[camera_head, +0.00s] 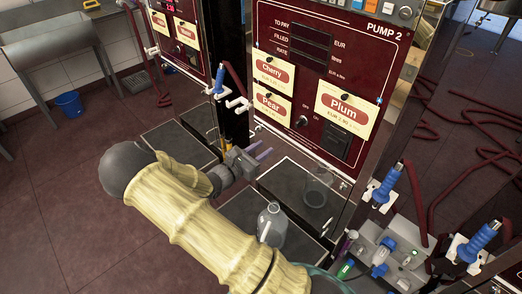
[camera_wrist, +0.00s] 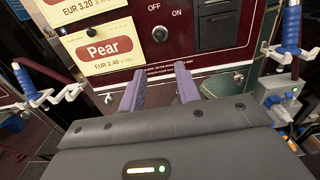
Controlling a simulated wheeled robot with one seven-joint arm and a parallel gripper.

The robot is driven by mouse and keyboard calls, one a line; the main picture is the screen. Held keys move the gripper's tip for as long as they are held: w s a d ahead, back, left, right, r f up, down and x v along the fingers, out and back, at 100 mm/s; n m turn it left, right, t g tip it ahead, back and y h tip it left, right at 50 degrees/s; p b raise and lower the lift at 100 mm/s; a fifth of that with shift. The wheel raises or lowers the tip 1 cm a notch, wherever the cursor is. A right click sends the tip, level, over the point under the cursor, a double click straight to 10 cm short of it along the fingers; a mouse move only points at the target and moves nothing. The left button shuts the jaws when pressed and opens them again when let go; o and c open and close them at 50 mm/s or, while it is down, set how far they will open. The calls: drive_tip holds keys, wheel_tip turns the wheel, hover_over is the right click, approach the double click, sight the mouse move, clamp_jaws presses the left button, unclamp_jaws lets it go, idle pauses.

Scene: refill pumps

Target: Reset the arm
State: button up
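My arm reaches from the bottom of the head view toward the front of pump 2 (camera_head: 290,140). My gripper (camera_head: 263,149) is at its end, with two purple fingers pointing at the lower part of the pump panel. In the wrist view the fingers of my gripper (camera_wrist: 160,69) stand apart with nothing between them, so it is open and empty. The Pear label (camera_wrist: 104,49) and the OFF/ON knob (camera_wrist: 160,34) lie beyond the fingertips in that view.
A clear glass container (camera_head: 317,188) stands on the tray at pump 2. A clear jug (camera_head: 271,226) stands nearer, close beside my arm. Blue nozzles (camera_head: 387,184) with red hoses hang at the right. A blue bucket (camera_head: 69,103) is on the open floor at left.

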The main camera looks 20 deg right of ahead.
drive_tip(key=s+a+r+m+g+y+p, duration=0.15)
drive_tip(key=s+m+g+y+p, duration=0.25)
drive_tip(key=s+m+g+y, duration=0.65)
drive_tip(key=s+a+r+m+t+y+p, duration=0.4)
drive_tip(key=s+a+r+m+t+y, duration=0.2)
drive_tip(key=a+r+m, duration=0.5)
wheel_tip(320, 180, up, 2)
drive_tip(key=shift+s+r+t, duration=0.15)
drive_tip(key=shift+s+t, duration=0.5)
drive_tip(key=shift+s, duration=0.6)
